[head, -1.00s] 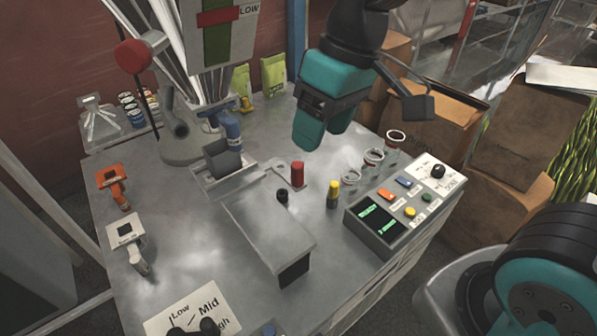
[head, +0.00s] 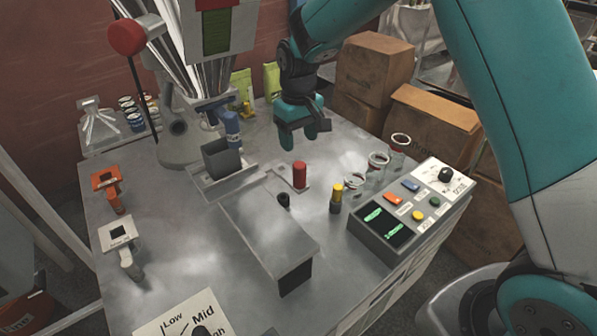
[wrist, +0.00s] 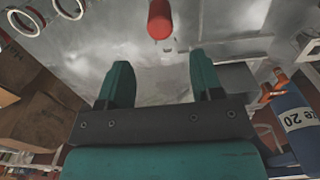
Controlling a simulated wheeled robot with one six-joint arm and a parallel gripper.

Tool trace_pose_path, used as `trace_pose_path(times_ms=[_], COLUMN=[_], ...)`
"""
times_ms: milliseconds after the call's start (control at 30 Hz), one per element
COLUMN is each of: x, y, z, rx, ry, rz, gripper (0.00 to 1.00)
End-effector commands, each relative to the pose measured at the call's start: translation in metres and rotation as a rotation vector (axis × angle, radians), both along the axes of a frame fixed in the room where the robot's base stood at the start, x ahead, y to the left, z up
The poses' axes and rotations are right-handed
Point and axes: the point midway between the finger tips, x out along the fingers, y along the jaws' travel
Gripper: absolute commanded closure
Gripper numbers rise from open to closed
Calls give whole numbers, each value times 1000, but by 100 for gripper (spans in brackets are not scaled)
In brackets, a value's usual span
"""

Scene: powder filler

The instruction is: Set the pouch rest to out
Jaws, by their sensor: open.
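A red upright cylindrical knob (head: 300,174) stands on a small flat metal plate beside the grey tray (head: 226,184) under the filler. This looks like part of the pouch rest, but no label shows. A grey open box (head: 221,158) sits on the tray. My gripper (head: 299,136) is open and empty, fingers down, above the table behind the red knob. In the wrist view the red knob (wrist: 160,20) is at the top, beyond the two spread fingertips (wrist: 162,78) and between their lines. The gripper and knob are apart.
A metal housing with a black knob (head: 283,200) stands in front. A yellow-topped knob (head: 336,196), several jars (head: 378,165) and the control box (head: 400,221) stand to the right. The blue part (head: 231,127) of the filler is left of my gripper.

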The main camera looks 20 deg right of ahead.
Motion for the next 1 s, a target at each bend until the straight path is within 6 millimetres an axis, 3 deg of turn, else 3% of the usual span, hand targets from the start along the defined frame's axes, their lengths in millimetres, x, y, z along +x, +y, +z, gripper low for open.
trace_pose_path(times_ms=[300, 500, 900, 933, 1000], x=[-1, 0, 0, 0, 0], y=[0, 0, 0, 0, 0], z=[-72, -98, -106, -106, -106], rx=[0, 1, 1, 1, 1], ry=[3, 0, -2, -2, -2], rz=[0, 0, 0, 0, 0], gripper=[40, 40, 40, 42, 58])
